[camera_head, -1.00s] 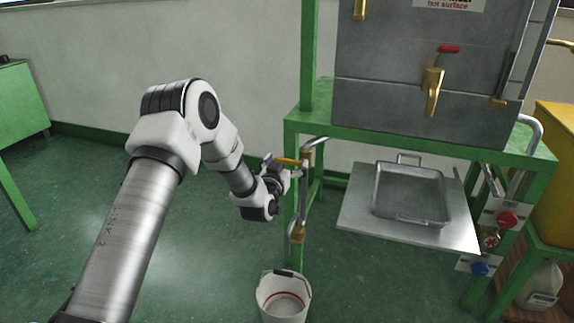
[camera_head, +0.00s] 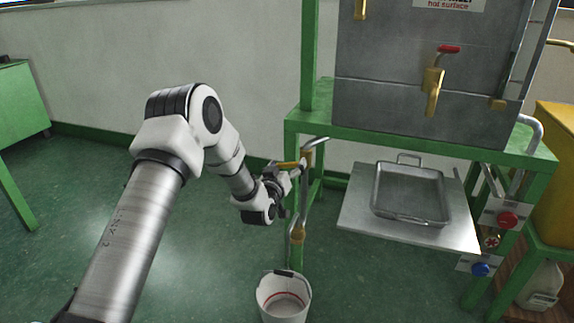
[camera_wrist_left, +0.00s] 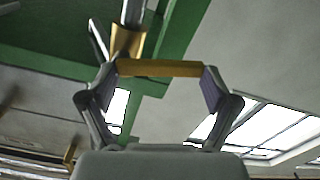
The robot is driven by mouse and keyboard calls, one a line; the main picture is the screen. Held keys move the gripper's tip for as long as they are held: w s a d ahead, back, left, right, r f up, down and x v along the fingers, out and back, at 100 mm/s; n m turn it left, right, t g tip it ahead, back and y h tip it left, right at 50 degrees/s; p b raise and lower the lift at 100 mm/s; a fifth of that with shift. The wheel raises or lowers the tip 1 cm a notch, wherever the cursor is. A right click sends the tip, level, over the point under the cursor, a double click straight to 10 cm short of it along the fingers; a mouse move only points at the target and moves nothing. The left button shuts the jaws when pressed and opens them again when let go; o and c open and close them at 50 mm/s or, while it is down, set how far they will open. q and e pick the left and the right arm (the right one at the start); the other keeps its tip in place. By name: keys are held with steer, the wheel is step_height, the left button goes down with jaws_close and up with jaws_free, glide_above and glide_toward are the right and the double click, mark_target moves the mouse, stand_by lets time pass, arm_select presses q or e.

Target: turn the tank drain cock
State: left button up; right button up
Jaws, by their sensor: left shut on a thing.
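The tank drain cock is on a silver drain pipe at the left front leg of the green stand. Its yellow-orange lever (camera_head: 287,164) points left from the pipe, nearly level in the head view. My left gripper (camera_head: 294,173) is at the lever. In the left wrist view the lever (camera_wrist_left: 160,68) spans the gap between the two fingertips, and my left gripper (camera_wrist_left: 160,72) is shut on it. The brass valve body (camera_wrist_left: 127,42) sits just beyond, on the pipe. The fingertips are small and partly hidden in the head view. My right gripper does not show.
The grey tank (camera_head: 420,115) above has a red-handled brass tap (camera_head: 433,88). A metal tray (camera_head: 410,193) rests on a plate to the right. Floor left of the bucket is clear.

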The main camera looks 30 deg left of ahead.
arm_select(q)
steer(key=o, duration=1.4)
steer(key=v, duration=1.2)
